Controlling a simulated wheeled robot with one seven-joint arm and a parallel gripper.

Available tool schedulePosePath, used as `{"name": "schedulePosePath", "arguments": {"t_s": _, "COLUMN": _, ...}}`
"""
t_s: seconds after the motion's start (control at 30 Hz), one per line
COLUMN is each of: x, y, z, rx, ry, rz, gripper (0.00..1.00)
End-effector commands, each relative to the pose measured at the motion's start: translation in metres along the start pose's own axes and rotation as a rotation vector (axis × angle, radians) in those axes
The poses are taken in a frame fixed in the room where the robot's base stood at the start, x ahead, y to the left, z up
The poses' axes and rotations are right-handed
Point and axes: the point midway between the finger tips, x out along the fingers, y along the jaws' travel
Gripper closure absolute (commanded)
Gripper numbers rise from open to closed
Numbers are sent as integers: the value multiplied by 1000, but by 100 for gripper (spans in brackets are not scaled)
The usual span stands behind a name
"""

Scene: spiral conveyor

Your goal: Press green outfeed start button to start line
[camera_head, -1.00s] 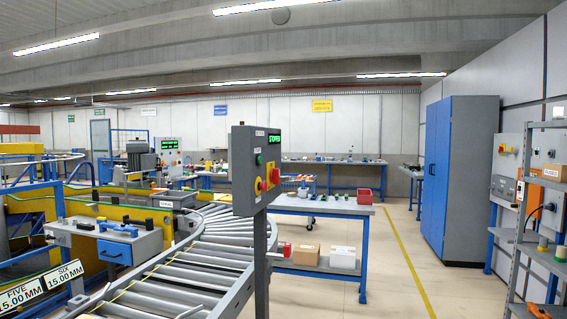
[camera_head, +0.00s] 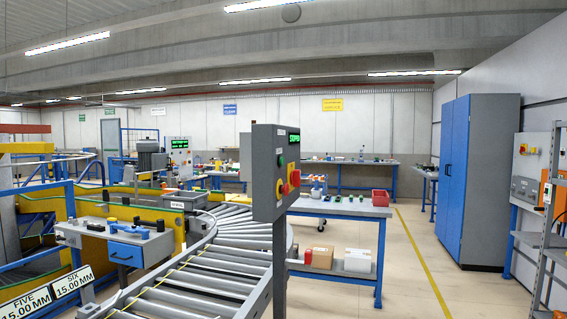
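A grey control box (camera_head: 263,185) stands upright on a grey post (camera_head: 280,280) beside the roller conveyor, near the middle of the head view. Its button face is turned to the right and seen at a steep angle. A small green button (camera_head: 280,161) sits on the upper part of that face. Red buttons and a red-and-yellow switch (camera_head: 294,178) sit below and beside it. A small display (camera_head: 294,138) with green lettering, too small to read surely, is at the top. My gripper is not in view, and nothing is seen touching the box.
The curved roller conveyor (camera_head: 210,268) runs behind and left of the post. A blue-legged workbench (camera_head: 345,208) with boxes stands behind it on the right. A tall blue cabinet (camera_head: 453,180) and a grey rack (camera_head: 545,265) are farther right. The floor (camera_head: 400,285) between is clear.

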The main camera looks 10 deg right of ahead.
Motion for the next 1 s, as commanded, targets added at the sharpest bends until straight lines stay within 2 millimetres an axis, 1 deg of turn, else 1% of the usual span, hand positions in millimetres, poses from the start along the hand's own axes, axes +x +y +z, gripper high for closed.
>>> {"name": "schedulePosePath", "arguments": {"t_s": 0.03, "x": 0, "y": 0, "z": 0, "rx": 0, "ry": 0, "rz": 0, "gripper": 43}}
{"name": "schedulePosePath", "arguments": {"t_s": 0.07, "x": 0, "y": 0, "z": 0, "rx": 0, "ry": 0, "rz": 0, "gripper": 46}}
{"name": "schedulePosePath", "arguments": {"t_s": 0.63, "x": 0, "y": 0, "z": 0, "rx": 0, "ry": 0, "rz": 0, "gripper": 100}}
{"name": "schedulePosePath", "arguments": {"t_s": 1.0, "x": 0, "y": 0, "z": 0, "rx": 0, "ry": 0, "rz": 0, "gripper": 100}}
